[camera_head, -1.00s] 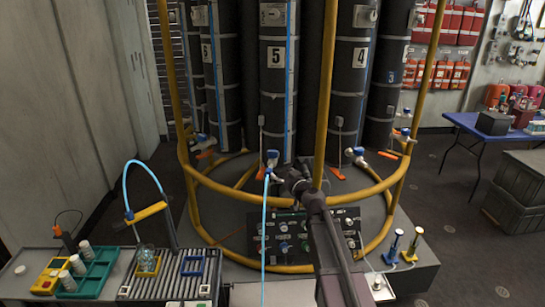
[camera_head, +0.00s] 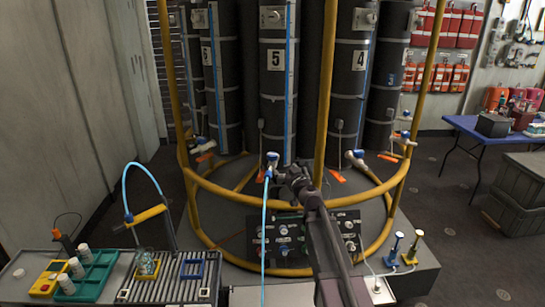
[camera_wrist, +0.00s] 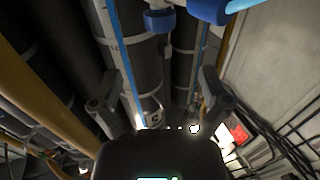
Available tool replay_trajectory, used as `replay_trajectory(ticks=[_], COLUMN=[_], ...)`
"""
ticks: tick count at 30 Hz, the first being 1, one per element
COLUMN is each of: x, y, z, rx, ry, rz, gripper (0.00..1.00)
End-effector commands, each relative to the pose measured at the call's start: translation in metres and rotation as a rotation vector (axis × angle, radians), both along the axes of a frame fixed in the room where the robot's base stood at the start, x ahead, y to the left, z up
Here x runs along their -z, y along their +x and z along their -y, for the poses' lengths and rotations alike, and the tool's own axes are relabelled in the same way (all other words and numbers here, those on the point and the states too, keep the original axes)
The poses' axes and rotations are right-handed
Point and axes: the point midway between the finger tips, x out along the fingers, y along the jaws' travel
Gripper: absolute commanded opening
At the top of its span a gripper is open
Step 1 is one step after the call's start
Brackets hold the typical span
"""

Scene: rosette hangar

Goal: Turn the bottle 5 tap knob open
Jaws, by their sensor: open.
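The bottle marked 5 (camera_head: 277,90) is a tall dark cylinder with a blue strip, standing upright inside the yellow rail ring. Its tap, with a blue knob (camera_head: 272,156), is low at its front, and a light-blue hose hangs from it. My gripper (camera_head: 287,170) is just right of this tap in the head view; its fingers are hard to make out there. In the wrist view my gripper (camera_wrist: 160,98) has its fingers spread with nothing between them. A blue knob (camera_wrist: 159,20) shows beyond the fingers near the top; I cannot tell whether it is bottle 5's.
Yellow rails (camera_head: 322,110) stand close beside my gripper. The bottle marked 4 (camera_head: 360,85) and its tap (camera_head: 355,158) are to the right. A dark valve panel (camera_head: 283,240) lies below the arm. A larger blue part (camera_wrist: 207,10) is at the wrist view's top edge.

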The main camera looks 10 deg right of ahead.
Motion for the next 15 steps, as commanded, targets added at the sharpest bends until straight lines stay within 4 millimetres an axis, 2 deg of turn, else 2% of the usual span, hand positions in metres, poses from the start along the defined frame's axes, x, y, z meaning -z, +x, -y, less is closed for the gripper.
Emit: replay_trajectory(ticks=[1,15], x=[0.000,0.000], y=[0.009,0.078], z=[-0.002,-0.022], rx=[0.000,-0.001], ry=[0.000,0.000], rz=[0.000,0.000], gripper=[0.96,0.96])
